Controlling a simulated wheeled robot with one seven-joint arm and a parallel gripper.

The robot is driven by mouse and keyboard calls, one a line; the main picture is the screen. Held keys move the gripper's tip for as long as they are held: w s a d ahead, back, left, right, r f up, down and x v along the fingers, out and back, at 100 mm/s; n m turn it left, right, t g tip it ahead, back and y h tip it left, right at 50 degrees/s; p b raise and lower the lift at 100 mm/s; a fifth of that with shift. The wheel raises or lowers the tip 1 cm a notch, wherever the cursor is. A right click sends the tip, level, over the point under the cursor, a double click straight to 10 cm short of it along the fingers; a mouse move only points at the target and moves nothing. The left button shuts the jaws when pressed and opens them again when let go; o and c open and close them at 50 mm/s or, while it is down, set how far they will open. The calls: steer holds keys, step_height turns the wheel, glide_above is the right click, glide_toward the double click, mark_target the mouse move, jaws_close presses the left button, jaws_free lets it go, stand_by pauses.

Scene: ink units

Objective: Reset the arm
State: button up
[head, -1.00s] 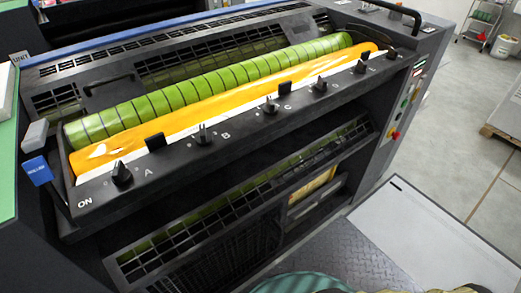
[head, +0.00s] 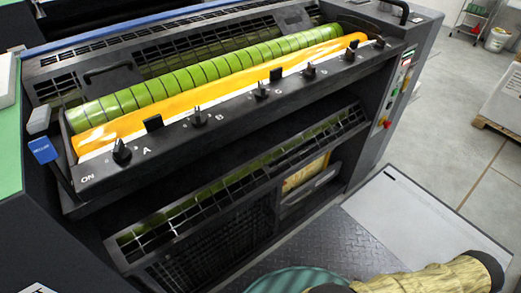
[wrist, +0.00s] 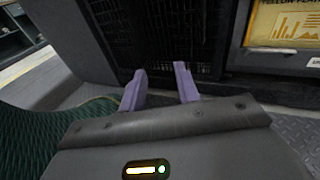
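In the wrist view my gripper (wrist: 160,88) shows two purple fingers standing apart, with nothing between them. Beyond the fingers is the dark lower grille (wrist: 112,22) of the printing press. In the head view my arm (head: 425,278), in a tan-green patterned sleeve, lies along the bottom right edge; the gripper fingers do not show there. The ink unit (head: 300,75) spans the upper left, with a green segmented roller, an orange ink strip and a row of black knobs on its front rail.
A blue tag (head: 43,151) hangs at the unit's left end. A metal tread plate (head: 320,240) and a pale platform (head: 430,215) lie before the press. Open floor (head: 450,110) is at right, with a pallet stack (head: 503,105). A yellow chart panel (wrist: 285,22) is at right in the wrist view.

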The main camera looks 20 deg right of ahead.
steer(key=w+r+n+g+h, duration=0.3)
steer(key=w+r+n+g, duration=0.2)
steer(key=r+n+g, duration=0.4)
steer(key=w+r+n+g+h, duration=0.2)
steer(key=w+r+n+g, duration=0.45)
steer(key=r, duration=0.35)
steer(key=w+a+r+n+t+h, duration=0.2)
steer(key=a+r+n+t+h, duration=0.1)
steer(key=a+r+n, duration=0.45)
steer(key=w+a+r+n+t+h, duration=0.2)
steer(key=a+r+n+t+h, duration=0.15)
steer(key=a+r, duration=0.55)
step_height(320, 180, up, 28)
steer(key=d+p, duration=0.1)
steer(key=p, duration=2.6)
steer(key=shift+w+d+g+p, duration=0.15)
steer(key=shift+d+g+p, duration=0.15)
steer(key=shift+p, duration=0.05)
steer(key=shift+d, duration=0.1)
